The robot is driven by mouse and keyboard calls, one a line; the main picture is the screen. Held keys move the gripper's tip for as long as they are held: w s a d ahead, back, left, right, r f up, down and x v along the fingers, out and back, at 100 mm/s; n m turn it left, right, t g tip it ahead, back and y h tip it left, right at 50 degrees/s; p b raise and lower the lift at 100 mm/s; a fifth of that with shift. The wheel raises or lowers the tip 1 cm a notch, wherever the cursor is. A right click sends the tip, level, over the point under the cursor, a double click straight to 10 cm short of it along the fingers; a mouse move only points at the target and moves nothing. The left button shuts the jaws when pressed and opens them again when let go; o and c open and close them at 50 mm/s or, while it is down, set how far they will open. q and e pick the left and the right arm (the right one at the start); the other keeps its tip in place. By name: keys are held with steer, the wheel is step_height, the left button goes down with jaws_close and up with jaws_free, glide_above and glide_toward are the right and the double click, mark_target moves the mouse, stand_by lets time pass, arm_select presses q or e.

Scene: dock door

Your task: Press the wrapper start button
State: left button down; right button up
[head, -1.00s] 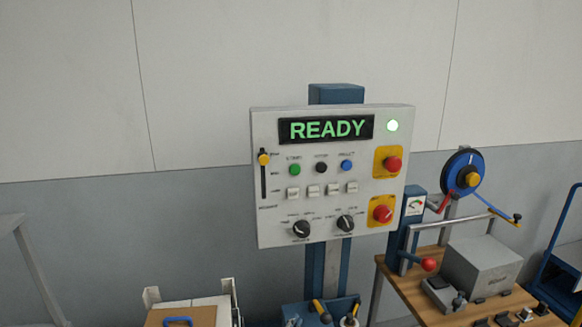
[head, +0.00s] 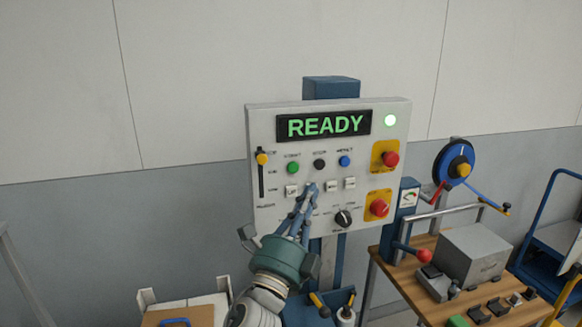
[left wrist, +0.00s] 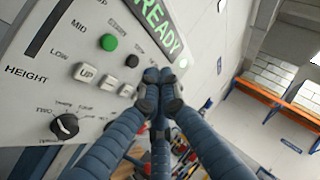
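The white control panel (head: 268,212) shows READY in green on its display (head: 325,125). The green start button (head: 293,167) sits in the upper row at the left, and it also shows in the left wrist view (left wrist: 110,43). A black button (head: 320,164) and a blue button (head: 344,161) are to its right. My left gripper (head: 311,189) is in front of the panel, below and right of the green button. In the left wrist view its fingertips (left wrist: 160,88) are together with nothing between them. It hides part of the white button row and the lower left dial.
Two red mushroom buttons on yellow plates (head: 391,159) are at the panel's right. A yellow-topped slider (head: 262,158) is at its left. A wooden bench (head: 398,282) with a grey box (head: 473,252) stands to the right.

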mark_target(293, 168)
arm_select(q)
steer(key=shift+d, duration=0.1)
steer(key=shift+w+a+b, duration=0.4)
steer(key=shift+w+a, duration=0.05)
steer(key=shift+w, duration=0.95)
steer(key=shift+w+a+b, duration=0.4)
steer(key=shift+w+a, duration=0.1)
steer(key=shift+w, duration=0.9)
steer(key=shift+w+a+b, duration=0.4)
steer(key=shift+w+a, duration=0.05)
steer(key=shift+w, duration=0.95)
steer(key=shift+w, duration=0.1)
steer(key=shift+w+a, duration=0.15)
steer(key=shift+w, duration=0.15)
steer(key=shift+w+a+b, duration=0.15)
steer(key=shift+w+b, duration=0.3)
steer(key=shift+s+r, duration=0.1)
steer(key=shift+s, duration=0.1)
steer(key=shift+s+d+p, duration=0.25)
steer(key=shift+s+p, duration=0.1)
steer(key=shift+s, duration=0.35)
